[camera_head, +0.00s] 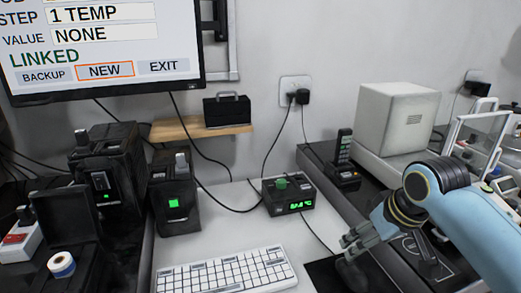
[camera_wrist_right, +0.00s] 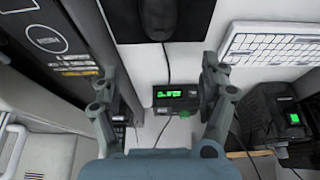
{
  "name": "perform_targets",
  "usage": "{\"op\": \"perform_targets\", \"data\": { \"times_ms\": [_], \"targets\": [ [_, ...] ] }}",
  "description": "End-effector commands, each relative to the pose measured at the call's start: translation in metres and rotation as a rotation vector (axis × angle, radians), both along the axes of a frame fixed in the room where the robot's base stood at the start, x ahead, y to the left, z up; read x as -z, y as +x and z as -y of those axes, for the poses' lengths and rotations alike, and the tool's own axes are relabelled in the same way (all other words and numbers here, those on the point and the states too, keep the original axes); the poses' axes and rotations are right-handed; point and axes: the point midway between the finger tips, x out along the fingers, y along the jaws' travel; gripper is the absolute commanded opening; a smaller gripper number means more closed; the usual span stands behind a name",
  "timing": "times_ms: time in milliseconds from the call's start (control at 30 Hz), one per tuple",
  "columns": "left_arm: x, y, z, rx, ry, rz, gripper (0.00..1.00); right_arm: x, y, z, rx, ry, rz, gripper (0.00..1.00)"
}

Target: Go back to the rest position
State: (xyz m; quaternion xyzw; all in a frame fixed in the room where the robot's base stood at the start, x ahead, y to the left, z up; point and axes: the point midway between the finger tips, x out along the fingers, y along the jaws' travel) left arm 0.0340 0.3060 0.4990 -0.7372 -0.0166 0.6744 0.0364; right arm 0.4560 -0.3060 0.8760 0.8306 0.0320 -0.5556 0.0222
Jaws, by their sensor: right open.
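My right arm enters from the right edge of the head view in light blue, with a black wrist. Its grey gripper (camera_head: 362,238) hangs over the right side of the desk, above the dark mouse pad (camera_head: 345,276). In the right wrist view the gripper (camera_wrist_right: 160,92) has its two fingers spread wide, with nothing between them. Beyond the fingers, that view shows a small black box with a green display (camera_wrist_right: 174,94), standing apart on the desk. The same black box (camera_head: 288,196) is left of the gripper in the head view. My left gripper is not in view.
A white keyboard (camera_head: 226,274) lies at the front of the desk. Black devices (camera_head: 174,200) stand at the left, below a monitor (camera_head: 100,45). A grey-white box (camera_head: 394,120) and a handset (camera_head: 343,155) stand at the back right. Cables cross the desk.

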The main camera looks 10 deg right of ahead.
Motion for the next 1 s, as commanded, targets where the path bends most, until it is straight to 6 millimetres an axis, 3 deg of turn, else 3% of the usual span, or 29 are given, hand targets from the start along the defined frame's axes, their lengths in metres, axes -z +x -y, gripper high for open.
{"op": "perform_targets", "data": {
  "times_ms": [67, 267, 400, 600, 800, 1000],
  "targets": [
    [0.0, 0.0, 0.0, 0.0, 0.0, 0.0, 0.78, 0.003, -0.014, -0.004, -0.005, -0.005, -0.009, 0.78],
    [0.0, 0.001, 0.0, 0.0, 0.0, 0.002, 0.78, 0.001, -0.088, -0.022, -0.019, -0.039, -0.036, 0.78],
    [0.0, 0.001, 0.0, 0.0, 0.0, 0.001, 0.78, -0.009, -0.135, -0.03, -0.016, -0.062, -0.051, 0.78],
    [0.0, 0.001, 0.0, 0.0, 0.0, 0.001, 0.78, -0.027, -0.186, -0.035, -0.003, -0.085, -0.067, 0.78],
    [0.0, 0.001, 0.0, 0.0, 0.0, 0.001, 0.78, -0.047, -0.225, -0.036, 0.015, -0.103, -0.08, 0.78],
    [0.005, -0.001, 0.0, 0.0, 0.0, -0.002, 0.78, 0.0, -0.215, -0.032, 0.021, -0.105, -0.099, 0.78]
  ]
}}
